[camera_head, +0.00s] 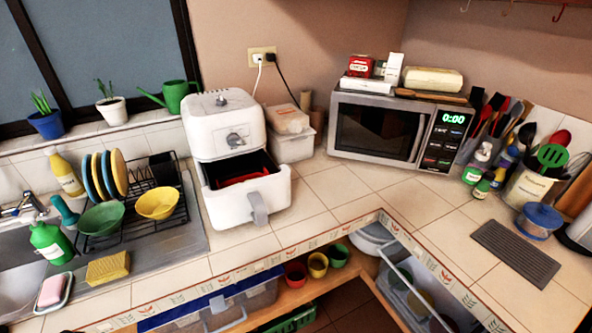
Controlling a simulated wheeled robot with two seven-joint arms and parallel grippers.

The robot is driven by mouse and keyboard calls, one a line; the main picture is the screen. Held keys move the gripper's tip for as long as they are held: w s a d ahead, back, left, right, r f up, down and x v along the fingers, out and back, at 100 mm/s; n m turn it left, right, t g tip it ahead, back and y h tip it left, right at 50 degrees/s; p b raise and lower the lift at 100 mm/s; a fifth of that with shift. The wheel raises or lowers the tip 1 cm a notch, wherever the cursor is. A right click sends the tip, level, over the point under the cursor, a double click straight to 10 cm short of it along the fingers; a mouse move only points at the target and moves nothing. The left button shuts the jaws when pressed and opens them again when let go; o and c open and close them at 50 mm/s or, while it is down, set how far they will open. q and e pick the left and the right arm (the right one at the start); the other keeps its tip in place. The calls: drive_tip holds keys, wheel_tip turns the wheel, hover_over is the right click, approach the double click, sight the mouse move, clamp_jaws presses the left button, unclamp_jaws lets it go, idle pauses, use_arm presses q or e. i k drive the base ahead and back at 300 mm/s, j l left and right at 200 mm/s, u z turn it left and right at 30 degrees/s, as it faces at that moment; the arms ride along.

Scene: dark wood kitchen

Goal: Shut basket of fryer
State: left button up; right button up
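The white air fryer (222,128) stands on the tiled counter, left of the microwave. Its basket (247,201) is pulled out toward the front, with the dark interior showing and something red inside. The basket's grey handle (259,208) points toward the counter's front edge. Neither of my grippers shows in the head view.
A dish rack (128,200) with plates and bowls stands left of the fryer. The counter (312,205) in front and right of the basket is clear. Open shelves with cups lie below.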

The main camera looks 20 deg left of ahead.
sight(227, 208)
drive_tip(key=u, duration=1.1)
